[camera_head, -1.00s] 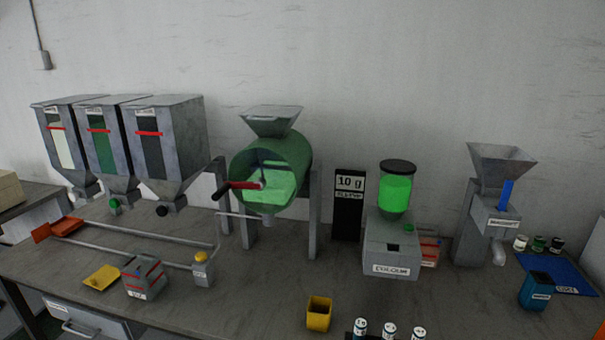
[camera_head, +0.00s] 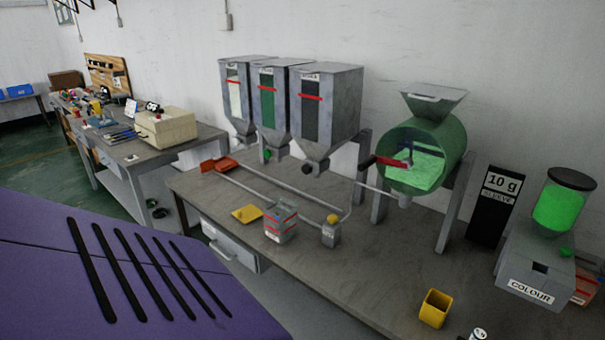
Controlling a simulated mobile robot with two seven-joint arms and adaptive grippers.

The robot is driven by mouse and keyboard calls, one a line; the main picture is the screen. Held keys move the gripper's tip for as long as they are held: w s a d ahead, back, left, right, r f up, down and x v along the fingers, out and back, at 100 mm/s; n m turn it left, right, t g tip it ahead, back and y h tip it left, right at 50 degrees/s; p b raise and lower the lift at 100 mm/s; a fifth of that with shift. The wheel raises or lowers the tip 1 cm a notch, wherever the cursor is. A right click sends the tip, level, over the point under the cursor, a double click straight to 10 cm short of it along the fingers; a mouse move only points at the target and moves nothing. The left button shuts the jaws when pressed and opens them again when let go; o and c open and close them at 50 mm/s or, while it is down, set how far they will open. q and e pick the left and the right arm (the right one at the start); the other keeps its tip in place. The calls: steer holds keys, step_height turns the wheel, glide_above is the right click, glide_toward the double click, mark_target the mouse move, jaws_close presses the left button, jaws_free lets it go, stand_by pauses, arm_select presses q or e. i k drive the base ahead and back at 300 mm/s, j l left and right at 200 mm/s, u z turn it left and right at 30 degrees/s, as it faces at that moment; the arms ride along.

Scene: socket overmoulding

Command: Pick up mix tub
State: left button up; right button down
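A small grey tub with red bands (camera_head: 281,224) stands on the workbench, in front of the hoppers. Its label is too small to read. A yellow square cup (camera_head: 434,309), open at the top, stands near the front edge of the bench at lower right. I cannot tell from labels which of these is the mix tub. A flat yellow piece (camera_head: 247,213) lies left of the grey tub. Neither of my grippers is in view.
Three grey hoppers (camera_head: 335,110) stand over a rail with an orange slide (camera_head: 215,164) and a yellow-topped block (camera_head: 331,230). A green drum (camera_head: 448,150) and a colour dispenser (camera_head: 536,280) stand right. Bare benchtop (camera_head: 370,265) lies before the cup.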

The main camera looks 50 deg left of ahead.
mark_target(281, 221)
steer(key=u, duration=1.9)
steer(key=i+j+z, duration=0.4)
steer(key=i+j, duration=0.05)
steer(key=j, duration=0.05)
